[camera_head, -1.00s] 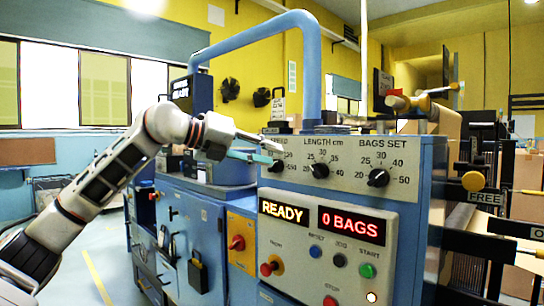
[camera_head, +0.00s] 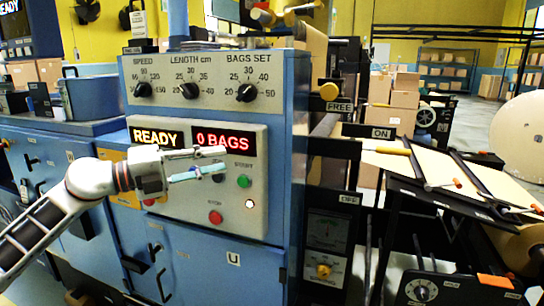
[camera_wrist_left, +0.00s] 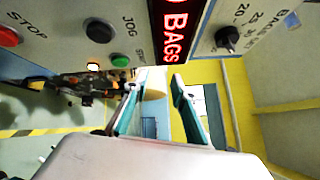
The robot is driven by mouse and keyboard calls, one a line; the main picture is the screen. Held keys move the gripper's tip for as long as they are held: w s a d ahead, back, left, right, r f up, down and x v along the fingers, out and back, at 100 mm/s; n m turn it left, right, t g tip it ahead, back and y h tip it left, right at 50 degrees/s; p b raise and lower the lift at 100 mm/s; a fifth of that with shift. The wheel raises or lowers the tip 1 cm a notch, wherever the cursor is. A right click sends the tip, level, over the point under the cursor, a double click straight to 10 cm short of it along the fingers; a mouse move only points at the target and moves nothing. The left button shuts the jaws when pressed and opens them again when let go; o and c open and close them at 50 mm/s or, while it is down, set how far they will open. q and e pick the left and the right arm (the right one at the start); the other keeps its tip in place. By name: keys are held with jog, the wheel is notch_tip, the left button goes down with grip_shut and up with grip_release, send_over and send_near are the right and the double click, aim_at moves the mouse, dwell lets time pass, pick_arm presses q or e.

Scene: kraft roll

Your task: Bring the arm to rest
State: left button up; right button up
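My left arm comes in from the left in the head view. Its gripper (camera_head: 222,161) is in front of the blue machine's control panel, just below the READY display (camera_head: 157,135) and the 0 BAGS display (camera_head: 222,140), and hides some buttons there. In the left wrist view the two fingers of this gripper (camera_wrist_left: 157,98) stand apart with nothing between them. I cannot tell how far the fingers are from the panel. My right gripper is not in view.
The panel carries speed (camera_head: 143,90), length (camera_head: 189,91) and bags set (camera_head: 247,92) knobs, a green start button (camera_head: 243,181) and a red stop button (camera_head: 215,217). Levers marked FREE, ON and OFF stand right of it. Cardboard boxes (camera_head: 404,97) are stacked behind.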

pick_arm(q)
jog(key=s+a+f+n+t+y, duration=0.1)
jog(key=s+f+n+t+y, duration=0.25)
jog(key=f+n, duration=0.65)
jog(key=s+a+f+n+t+y, duration=0.15)
jog(key=s+f+n, duration=0.3)
jog(key=f, duration=0.95)
jog(key=s+f+n+t+y, duration=0.35)
jog(key=f+n, duration=0.45)
jog(key=f, duration=0.3)
jog(key=s+a+f+n+g+y, duration=0.2)
jog(key=s+f+n+g, duration=0.1)
jog(key=s+f, duration=0.7)
jog(key=s+a+f+n+g+y, duration=0.2)
jog(key=s+f+n+g+y, duration=0.1)
jog(key=s+f, duration=0.8)
jog(key=shift+f+n, duration=0.6)
jog(key=shift+n, duration=0.05)
